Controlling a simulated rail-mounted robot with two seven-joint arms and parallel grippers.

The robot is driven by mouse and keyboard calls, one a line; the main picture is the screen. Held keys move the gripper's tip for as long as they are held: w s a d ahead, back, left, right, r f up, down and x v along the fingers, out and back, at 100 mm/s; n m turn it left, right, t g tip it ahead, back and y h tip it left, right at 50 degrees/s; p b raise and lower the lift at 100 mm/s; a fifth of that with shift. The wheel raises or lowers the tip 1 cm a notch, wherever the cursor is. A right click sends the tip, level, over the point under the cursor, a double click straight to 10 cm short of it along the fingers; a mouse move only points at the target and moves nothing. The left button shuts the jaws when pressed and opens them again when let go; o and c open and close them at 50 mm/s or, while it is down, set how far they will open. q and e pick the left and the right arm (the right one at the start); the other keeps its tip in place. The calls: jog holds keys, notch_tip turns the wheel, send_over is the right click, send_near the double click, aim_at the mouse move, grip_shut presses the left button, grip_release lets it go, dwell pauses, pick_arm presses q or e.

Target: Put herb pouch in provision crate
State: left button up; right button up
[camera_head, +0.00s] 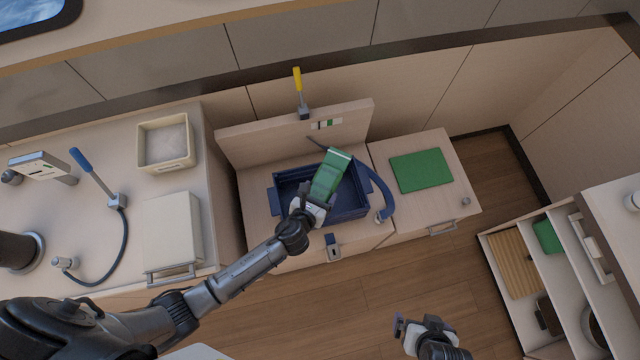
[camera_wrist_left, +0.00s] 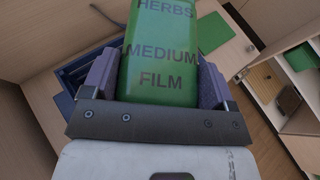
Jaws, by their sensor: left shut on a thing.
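The green herb pouch (camera_head: 332,172) has a pale top edge and is tilted over the open dark blue provision crate (camera_head: 345,212). In the left wrist view the pouch (camera_wrist_left: 160,62) reads "HERBS MEDIUM FILM". My left gripper (camera_head: 307,205) is shut on the pouch's near end, above the crate's front part. The pouch hides part of the crate's inside, and I cannot tell whether it touches the crate. My right gripper (camera_head: 412,328) is away from the crate, low in the head view, and its jaw opening is unclear.
A blue curved handle (camera_head: 378,190) stands at the crate's right side. A green mat (camera_head: 421,170) lies on the right counter. A cream bin (camera_head: 166,143) and a blue-handled lever (camera_head: 95,176) are on the left counter. A yellow-handled lever (camera_head: 299,92) rises behind the crate.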

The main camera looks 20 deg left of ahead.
pick_arm(q)
jog(key=s+d+f+b, duration=0.1)
jog(key=s+d+f, duration=0.25)
jog(key=f, duration=0.25)
jog(key=w+a+f+m+h+b, duration=0.1)
jog(key=w+a+f+b, duration=0.5)
jog(key=w+f+b, duration=0.3)
notch_tip(320, 180, down, 3)
jog(key=shift+w+a+f+b, duration=0.2)
jog(key=shift+a+b, duration=0.15)
jog(key=shift+b, duration=0.25)
jog(key=shift+f, duration=0.1)
